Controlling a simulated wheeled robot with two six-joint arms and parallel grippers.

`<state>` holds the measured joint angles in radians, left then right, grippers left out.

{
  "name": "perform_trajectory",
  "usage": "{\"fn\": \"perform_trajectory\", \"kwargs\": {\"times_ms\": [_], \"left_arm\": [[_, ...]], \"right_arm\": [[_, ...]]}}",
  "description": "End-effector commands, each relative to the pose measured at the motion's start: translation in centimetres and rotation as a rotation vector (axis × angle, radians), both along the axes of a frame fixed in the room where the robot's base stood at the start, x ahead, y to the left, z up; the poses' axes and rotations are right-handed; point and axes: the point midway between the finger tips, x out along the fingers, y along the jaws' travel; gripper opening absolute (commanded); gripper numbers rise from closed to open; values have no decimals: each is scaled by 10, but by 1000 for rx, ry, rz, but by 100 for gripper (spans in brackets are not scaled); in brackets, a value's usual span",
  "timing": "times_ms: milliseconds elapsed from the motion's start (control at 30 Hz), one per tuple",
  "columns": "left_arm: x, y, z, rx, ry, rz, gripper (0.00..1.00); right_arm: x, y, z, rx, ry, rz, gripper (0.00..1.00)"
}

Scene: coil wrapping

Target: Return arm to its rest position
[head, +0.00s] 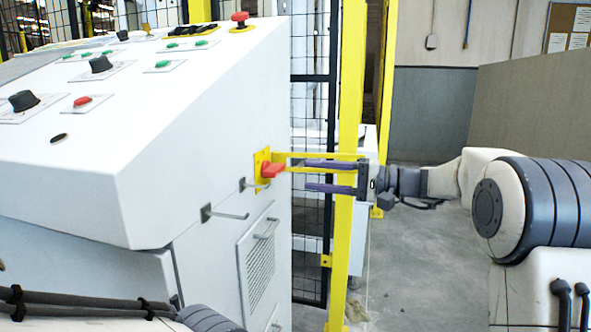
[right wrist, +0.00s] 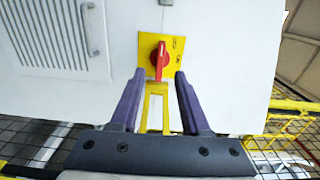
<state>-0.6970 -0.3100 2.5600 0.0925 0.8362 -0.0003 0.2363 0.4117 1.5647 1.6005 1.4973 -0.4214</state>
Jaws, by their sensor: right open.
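My right gripper (head: 305,176) reaches in from the right toward the side of a white control cabinet (head: 200,150). Its two purple fingers are apart, with nothing held between them. A red rotary switch (head: 271,170) on a yellow plate (head: 260,158) sits on that side, just ahead of the fingertips. In the right wrist view the red switch (right wrist: 159,58) stands roughly upright in the picture, just beyond the gap between the open fingertips (right wrist: 160,73). I cannot tell whether they touch it. Only a piece of my left arm shows at the lower left; its gripper is out of view.
Yellow posts (head: 350,120) and a black mesh fence (head: 312,90) stand close to my right gripper. Metal handles (head: 226,214) and a vented panel (head: 258,262) are on the cabinet side below the switch. Buttons and knobs (head: 100,64) cover the sloped top. Grey floor lies at right.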

Motion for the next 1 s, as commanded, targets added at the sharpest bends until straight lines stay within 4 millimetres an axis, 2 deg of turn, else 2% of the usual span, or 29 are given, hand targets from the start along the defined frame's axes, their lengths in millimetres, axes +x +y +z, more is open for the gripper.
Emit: {"fn": "perform_trajectory", "kwargs": {"times_ms": [100,300,567,667,767,833,900,967,1000], "left_arm": [[0,0,5,0,0,0,50],[0,0,6,0,0,0,50],[0,0,5,0,0,0,50],[0,0,6,0,0,0,50],[0,0,8,0,0,0,50],[0,0,9,0,0,0,50],[0,0,10,0,0,0,50],[0,0,11,0,0,0,50],[0,0,12,0,0,0,50]], "right_arm": [[-4,-15,1,0,1,-2,46],[-7,-23,0,0,0,0,46],[-8,-21,-1,-4,2,3,46],[-17,-5,-8,-39,30,30,46],[-43,30,-28,-136,94,99,46],[-74,60,-50,-247,151,166,46],[-114,86,-77,-383,201,241,46],[-151,102,-100,-513,229,306,46],[-177,108,-116,-603,238,347,46]]}}
